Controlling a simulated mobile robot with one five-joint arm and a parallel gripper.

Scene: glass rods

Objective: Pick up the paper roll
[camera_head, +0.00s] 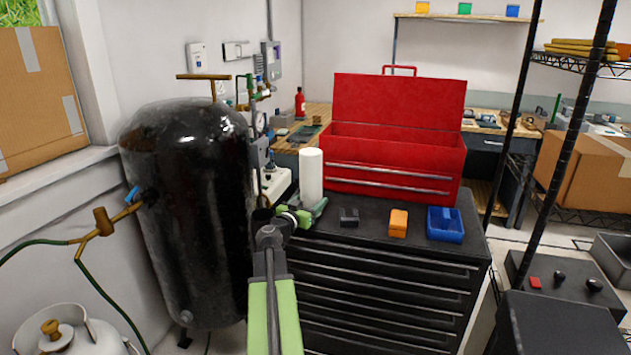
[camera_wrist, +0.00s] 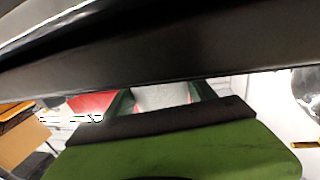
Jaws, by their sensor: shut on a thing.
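The paper roll (camera_head: 311,173) is a plain white cylinder standing upright at the left end of the red toolbox, above the back left corner of the black cabinet. My green gripper (camera_head: 314,208) is shut on its lower part. In the wrist view the white roll (camera_wrist: 162,96) shows between the two dark green fingers of my gripper (camera_wrist: 161,99). The gripper hides the roll's lower end, so I cannot tell whether it touches the cabinet top.
The black drawer cabinet (camera_head: 455,257) carries the open red toolbox (camera_head: 392,148), a dark block (camera_head: 348,217), an orange block (camera_head: 398,222) and a blue bin (camera_head: 445,225). A large black tank (camera_head: 190,220) stands close on the left. A shelf post (camera_head: 553,150) rises at right.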

